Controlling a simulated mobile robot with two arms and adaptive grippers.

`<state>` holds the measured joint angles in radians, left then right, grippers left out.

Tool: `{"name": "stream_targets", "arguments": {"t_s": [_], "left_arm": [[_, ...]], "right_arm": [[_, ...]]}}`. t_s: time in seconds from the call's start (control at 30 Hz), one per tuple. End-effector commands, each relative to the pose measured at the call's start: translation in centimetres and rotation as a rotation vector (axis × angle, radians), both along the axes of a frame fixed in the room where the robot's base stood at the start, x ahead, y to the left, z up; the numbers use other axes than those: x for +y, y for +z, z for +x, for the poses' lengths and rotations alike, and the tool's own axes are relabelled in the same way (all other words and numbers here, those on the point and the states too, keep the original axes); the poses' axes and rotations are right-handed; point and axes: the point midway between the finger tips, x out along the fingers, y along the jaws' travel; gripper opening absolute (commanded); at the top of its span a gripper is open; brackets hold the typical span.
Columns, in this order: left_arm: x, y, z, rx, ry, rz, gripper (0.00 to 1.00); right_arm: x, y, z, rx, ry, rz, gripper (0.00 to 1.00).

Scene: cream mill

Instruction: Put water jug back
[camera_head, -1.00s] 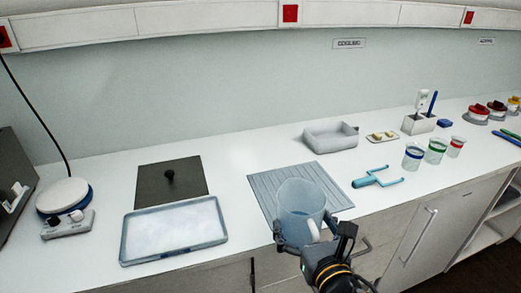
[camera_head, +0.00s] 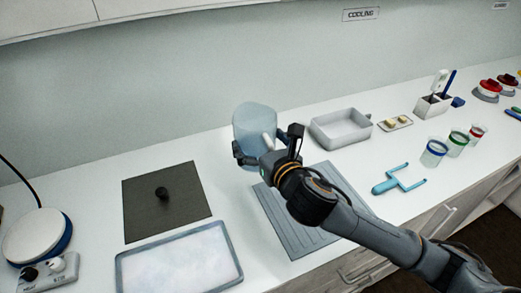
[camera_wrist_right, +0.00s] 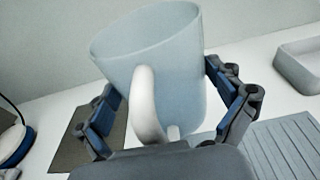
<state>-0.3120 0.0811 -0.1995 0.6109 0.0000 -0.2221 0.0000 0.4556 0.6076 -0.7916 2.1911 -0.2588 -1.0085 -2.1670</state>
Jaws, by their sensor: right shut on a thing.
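The water jug (camera_head: 256,122) is a clear bluish vessel with a white handle. My right gripper (camera_head: 262,152) is shut on the jug, its fingers on either side of the body. In the head view the jug shows between the dark square plate and the grey tray, toward the back of the counter. In the right wrist view the jug (camera_wrist_right: 165,70) is between the two fingers (camera_wrist_right: 170,105), with its handle toward the camera and slightly tilted in the picture. Whether its base touches the counter is hard to tell. My left gripper is not in view.
A ribbed grey mat (camera_head: 290,225) lies under my right forearm. A dark plate with a knob (camera_head: 185,200) and a white-filled tray (camera_head: 180,272) are at left. A grey basin (camera_head: 341,138), a blue forked tool (camera_head: 400,178) and several banded beakers (camera_head: 433,152) stand at right.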

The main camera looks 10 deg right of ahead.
Motion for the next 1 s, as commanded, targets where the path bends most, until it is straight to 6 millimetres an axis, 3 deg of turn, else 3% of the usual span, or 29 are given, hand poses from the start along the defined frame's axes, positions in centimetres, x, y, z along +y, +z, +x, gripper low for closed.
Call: {"name": "stream_targets", "arguments": {"t_s": [0.1,0.2,0.4,0.57,0.8,1.0], "left_arm": [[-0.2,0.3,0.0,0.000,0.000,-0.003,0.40],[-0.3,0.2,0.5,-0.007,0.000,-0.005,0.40],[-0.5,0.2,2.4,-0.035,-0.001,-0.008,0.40],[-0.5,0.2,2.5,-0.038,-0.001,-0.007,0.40],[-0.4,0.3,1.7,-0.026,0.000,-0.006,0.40],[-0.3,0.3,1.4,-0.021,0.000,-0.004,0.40]], "right_arm": [[-1.0,-1.3,2.8,-0.001,-0.004,0.000,0.31],[-1.4,-3.5,4.1,0.001,-0.001,0.002,0.31],[-2.0,-5.7,6.1,-0.004,0.000,0.003,0.31],[-2.3,-6.6,6.8,-0.004,0.000,0.001,0.31],[-2.3,-9.6,6.9,-0.003,0.001,0.003,0.31],[-2.3,-9.7,6.9,-0.006,0.002,0.001,0.31]]}}
